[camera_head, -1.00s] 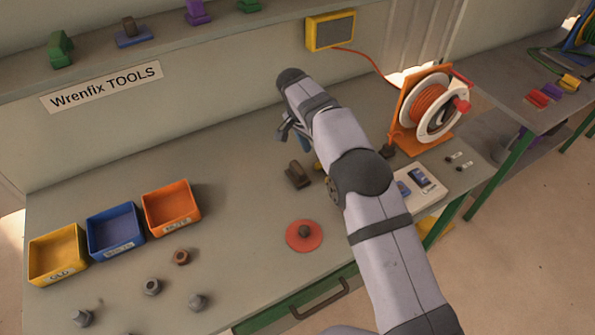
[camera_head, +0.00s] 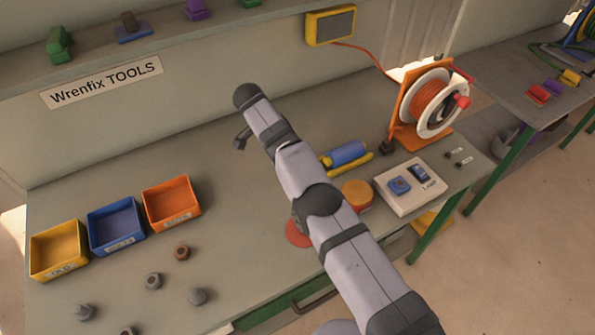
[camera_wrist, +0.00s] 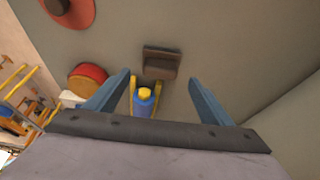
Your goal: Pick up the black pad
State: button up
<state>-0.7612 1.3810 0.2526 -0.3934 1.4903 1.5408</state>
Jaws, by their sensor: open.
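The black pad (camera_wrist: 160,63) is a small dark, brownish block with a raised part, on the grey bench. In the wrist view it lies ahead of my fingertips, within the gap between them, and no finger touches it. In the head view my arm hides it. My gripper (camera_wrist: 160,78) is open and empty, with one blue finger on each side. In the head view only part of my gripper (camera_head: 242,138) shows, beyond the end of my arm and above the bench.
A red disc (camera_head: 297,232) with a dark knob is partly behind my arm. A blue cylinder (camera_head: 348,152) by yellow bars, an orange round block (camera_head: 357,192) and a white switch panel (camera_head: 411,187) stand right. Yellow, blue (camera_head: 116,228) and orange bins stand left, near several loose nuts.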

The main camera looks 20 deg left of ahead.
jog(key=shift+b+x, duration=1.9)
jog(key=shift+x, duration=0.45)
jog(key=shift+w+d+f, duration=0.2)
jog(key=shift+f, duration=0.4)
jog(key=c, duration=1.2)
jog(key=shift+o, duration=0.2)
jog(key=shift+r, duration=0.2)
notch_tip(320, 180, up, 10)
jog(key=p, duration=1.2)
jog(key=shift+f, duration=0.15)
